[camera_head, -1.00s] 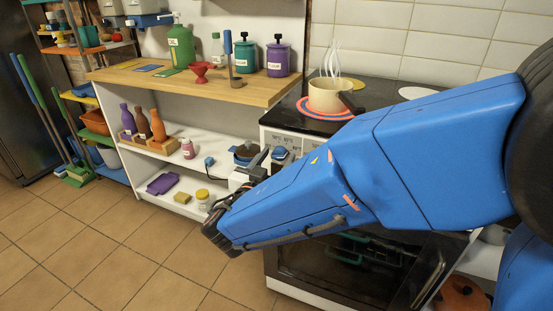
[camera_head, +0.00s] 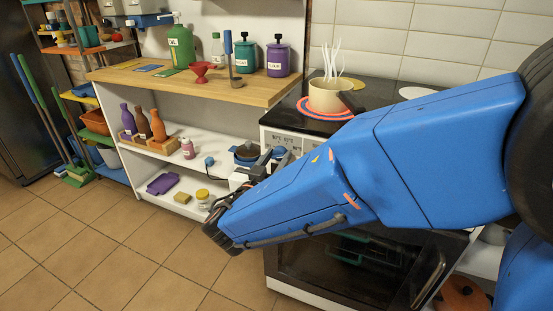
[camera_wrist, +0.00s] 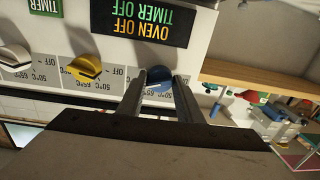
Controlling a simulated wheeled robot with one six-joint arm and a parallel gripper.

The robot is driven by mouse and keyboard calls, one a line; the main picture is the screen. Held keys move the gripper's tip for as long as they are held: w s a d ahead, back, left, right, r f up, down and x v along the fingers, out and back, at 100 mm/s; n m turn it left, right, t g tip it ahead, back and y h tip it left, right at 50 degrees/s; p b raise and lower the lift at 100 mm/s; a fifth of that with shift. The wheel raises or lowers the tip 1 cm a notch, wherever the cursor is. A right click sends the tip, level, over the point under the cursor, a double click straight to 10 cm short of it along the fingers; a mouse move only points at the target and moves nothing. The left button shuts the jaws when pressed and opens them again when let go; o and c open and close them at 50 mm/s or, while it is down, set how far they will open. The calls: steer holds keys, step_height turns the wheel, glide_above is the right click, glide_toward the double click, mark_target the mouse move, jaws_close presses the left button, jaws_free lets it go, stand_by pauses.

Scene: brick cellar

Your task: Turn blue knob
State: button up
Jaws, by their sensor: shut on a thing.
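The blue knob (camera_wrist: 156,82) is on the pale front panel of the stove in the wrist view. It sits between the two fingers of my gripper (camera_wrist: 160,80), which are shut on it. Part of the knob is hidden by the fingers. In the head view my arm hides most of the gripper, which is at the stove's left front corner. A display (camera_wrist: 150,22) above the knob appears upside down in the wrist view and reads OVEN OFF, TIMER OFF.
A yellow knob (camera_wrist: 85,68) and a white knob (camera_wrist: 14,56) are in line with the blue one. A cream pot (camera_head: 328,98) with white strands stands on the black cooktop (camera_head: 385,93). A wooden-topped shelf (camera_head: 200,84) adjoins the stove. The tiled floor in front is clear.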

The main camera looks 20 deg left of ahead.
steer(key=n, duration=0.7)
steer(key=shift+n, duration=0.4)
steer(key=n, duration=0.6)
steer(key=shift+a+n+g+h, duration=0.1)
steer(key=shift+n+g+h, duration=0.2)
steer(key=shift+n, duration=0.1)
steer(key=n, duration=0.3)
steer(key=shift+n, duration=0.3)
steer(key=n, duration=0.3)
steer(key=shift+h, duration=0.3)
steer(key=n, duration=0.6)
steer(key=shift+a+n, duration=0.1)
steer(key=shift+n, duration=0.2)
steer(key=o, duration=1)
